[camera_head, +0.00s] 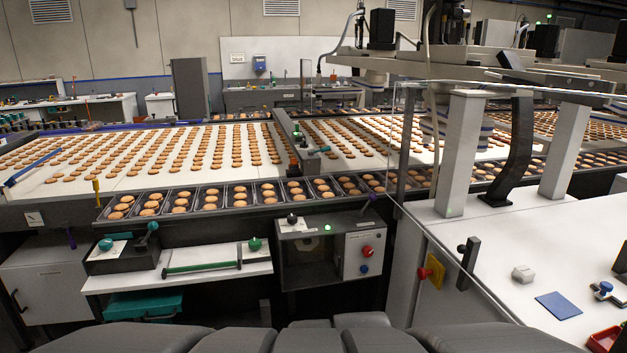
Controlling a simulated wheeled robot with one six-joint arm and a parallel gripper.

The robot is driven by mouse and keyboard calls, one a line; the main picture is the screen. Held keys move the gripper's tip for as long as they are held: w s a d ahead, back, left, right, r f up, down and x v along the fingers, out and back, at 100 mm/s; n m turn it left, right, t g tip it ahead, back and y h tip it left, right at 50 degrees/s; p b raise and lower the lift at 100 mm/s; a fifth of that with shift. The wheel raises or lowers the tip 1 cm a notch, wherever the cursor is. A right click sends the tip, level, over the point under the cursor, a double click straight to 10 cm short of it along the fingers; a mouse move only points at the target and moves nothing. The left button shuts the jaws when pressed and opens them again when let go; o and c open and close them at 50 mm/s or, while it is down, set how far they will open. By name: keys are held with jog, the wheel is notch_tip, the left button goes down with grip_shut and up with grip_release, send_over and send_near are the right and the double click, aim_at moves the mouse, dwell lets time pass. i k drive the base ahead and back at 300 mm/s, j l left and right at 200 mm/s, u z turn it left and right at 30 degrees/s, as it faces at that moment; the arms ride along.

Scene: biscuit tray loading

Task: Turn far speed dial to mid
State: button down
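I cannot tell for sure which part is the far speed dial. Teal knobs show at the left station (105,244) and on the white shelf (255,243). All are too small to read a setting. My gripper is not in view; dark grey parts of my own body fill the bottom edge.
Biscuits lie in rows on the wide white belt (75,186); a line of filled dark trays (238,196) runs along its front. A white panel (363,254) carries red and blue buttons. A clear guard and posts (460,150) stand at the right, beside a white table (545,250).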

aim_at(292, 218)
jog(key=i+j+u, duration=0.2)
jog(key=i, duration=0.4)
jog(key=i+j+u, duration=0.15)
jog(key=i, duration=0.45)
